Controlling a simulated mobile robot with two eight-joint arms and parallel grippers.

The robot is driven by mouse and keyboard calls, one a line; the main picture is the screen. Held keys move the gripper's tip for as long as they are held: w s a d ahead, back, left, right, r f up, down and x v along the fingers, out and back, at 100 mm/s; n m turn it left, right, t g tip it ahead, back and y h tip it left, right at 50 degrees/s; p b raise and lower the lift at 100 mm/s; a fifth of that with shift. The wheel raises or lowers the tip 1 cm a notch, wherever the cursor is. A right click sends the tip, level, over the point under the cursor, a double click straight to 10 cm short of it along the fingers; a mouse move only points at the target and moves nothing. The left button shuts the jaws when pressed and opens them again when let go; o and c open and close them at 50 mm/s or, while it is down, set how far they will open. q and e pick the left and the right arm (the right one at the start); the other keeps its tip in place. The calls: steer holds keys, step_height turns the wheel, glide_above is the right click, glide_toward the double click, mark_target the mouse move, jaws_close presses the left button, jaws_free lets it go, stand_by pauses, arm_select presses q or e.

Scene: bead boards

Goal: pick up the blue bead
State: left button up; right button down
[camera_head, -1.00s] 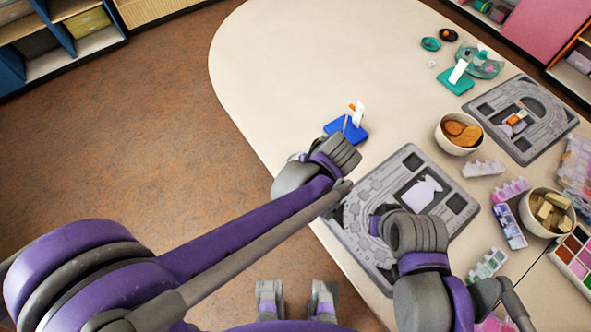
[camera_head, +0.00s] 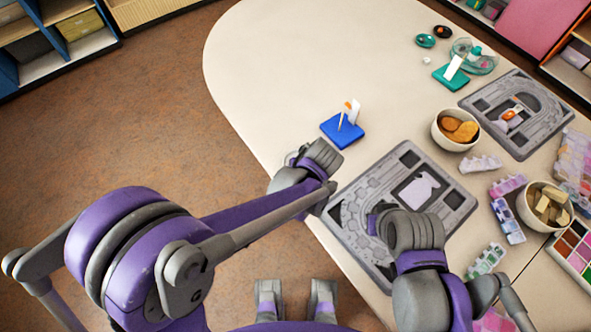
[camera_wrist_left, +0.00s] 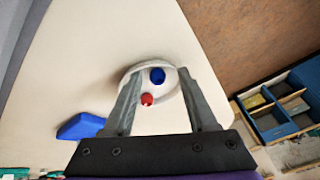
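The blue bead (camera_wrist_left: 157,76) lies in a white oval dish (camera_wrist_left: 167,102) on the table in the left wrist view. A red bead (camera_wrist_left: 147,99) lies close beside it in the same dish. My left gripper (camera_wrist_left: 159,73) is open, with its two fingers spread either side of the blue bead in the picture. It holds nothing; its height above the dish is hard to tell. In the head view my left gripper (camera_head: 322,157) is over the table's left edge, and I cannot make out the beads there. My right gripper (camera_head: 378,220) is over the near grey board; its fingers are unclear.
A blue stand (camera_head: 345,132) with upright pieces is just beyond my left gripper. The near grey board (camera_head: 408,157) lies to the right. Bowls (camera_head: 441,137), small trays and a farther board (camera_head: 538,143) fill the right side. The far-left tabletop is clear.

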arm_select(q)
steer(key=shift+s+a+f, duration=0.1)
steer(key=shift+a, duration=0.05)
jaws_close()
